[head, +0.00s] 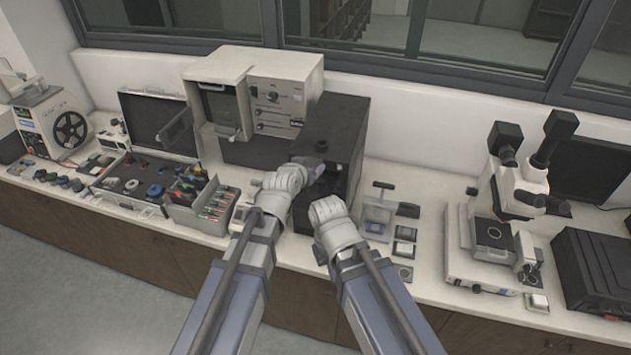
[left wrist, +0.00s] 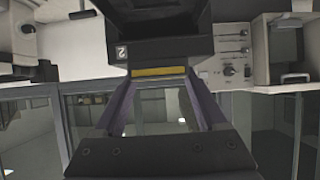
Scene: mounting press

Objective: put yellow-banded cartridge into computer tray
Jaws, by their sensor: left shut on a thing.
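My left gripper (head: 314,168) reaches to the front of the black box-shaped computer (head: 343,128). In the left wrist view, its two purple-grey fingers (left wrist: 160,98) are shut on the yellow-banded cartridge (left wrist: 160,71), of which mainly the yellow band shows between the fingertips. Just beyond the band is a dark block (left wrist: 165,49) with a white label "2", seemingly part of the computer or its tray. I cannot tell how far the cartridge is inside it. The cartridge is not clear in the head view. My right gripper's wrist (head: 334,218) is beside the left one; its fingers are hidden.
A beige instrument (head: 282,92) stands left of the computer, and open toolboxes (head: 150,165) lie further left. A small clear-sided stand (head: 378,215) and several small blocks sit close to the right. A microscope (head: 515,190) stands further right.

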